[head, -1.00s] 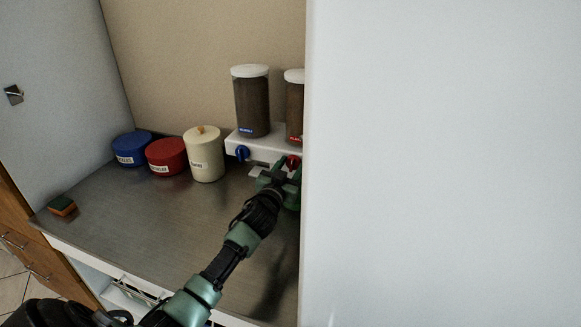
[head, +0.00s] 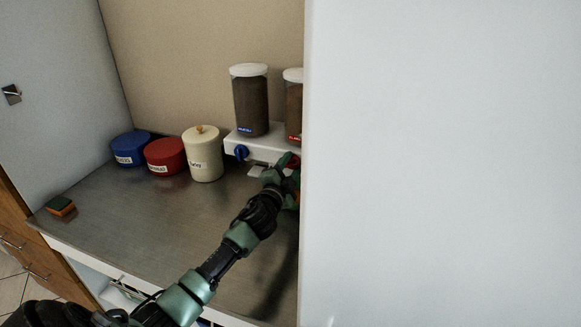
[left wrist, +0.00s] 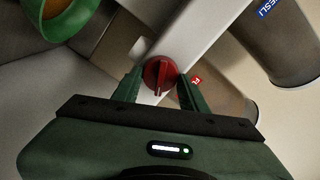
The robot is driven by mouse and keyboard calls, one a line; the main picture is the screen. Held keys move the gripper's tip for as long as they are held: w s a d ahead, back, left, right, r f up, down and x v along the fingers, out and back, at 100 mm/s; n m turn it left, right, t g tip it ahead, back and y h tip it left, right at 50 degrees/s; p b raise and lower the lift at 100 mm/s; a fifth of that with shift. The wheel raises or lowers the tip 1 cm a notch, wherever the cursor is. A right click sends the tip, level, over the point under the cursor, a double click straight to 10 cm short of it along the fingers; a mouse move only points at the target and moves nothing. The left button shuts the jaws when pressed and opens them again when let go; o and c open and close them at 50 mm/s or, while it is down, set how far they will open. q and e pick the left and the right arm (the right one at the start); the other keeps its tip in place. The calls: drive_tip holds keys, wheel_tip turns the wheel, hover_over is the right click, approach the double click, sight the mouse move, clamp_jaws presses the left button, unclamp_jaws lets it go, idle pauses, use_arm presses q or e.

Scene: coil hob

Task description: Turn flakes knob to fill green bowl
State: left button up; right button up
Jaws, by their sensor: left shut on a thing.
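The red flakes knob (left wrist: 160,74) is on the white dispenser base, between the two fingers of my left gripper (head: 284,168). The gripper is shut on the knob; the wrist view shows a finger on each side of it. The flakes container (head: 294,112), with brown contents and a red label, stands above and is cut off by the white panel. The green bowl (left wrist: 82,20) is partly in the left wrist view at top left, with something tan inside; how full it is I cannot tell. My right gripper is not in view.
A muesli container (head: 250,105) with a blue knob (head: 241,152) stands left of the flakes one. A cream canister (head: 204,158), red tin (head: 166,156) and blue tin (head: 131,148) stand further left. A sponge (head: 61,206) lies at the counter's left edge. A white panel (head: 440,160) blocks the right.

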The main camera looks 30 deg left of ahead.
use_arm(q)
drive_tip(key=m, duration=0.5)
drive_tip(key=shift+f, duration=0.15)
drive_tip(key=shift+m, duration=0.5)
drive_tip(key=o, duration=1.3)
drive_tip(key=shift+d, duration=0.1)
drive_tip(key=shift+o, duration=0.2)
drive_tip(key=shift+s, duration=0.1)
drive_tip(key=b+v, duration=0.1)
drive_tip(key=v, duration=0.6)
drive_tip(key=shift+s+b, duration=0.3)
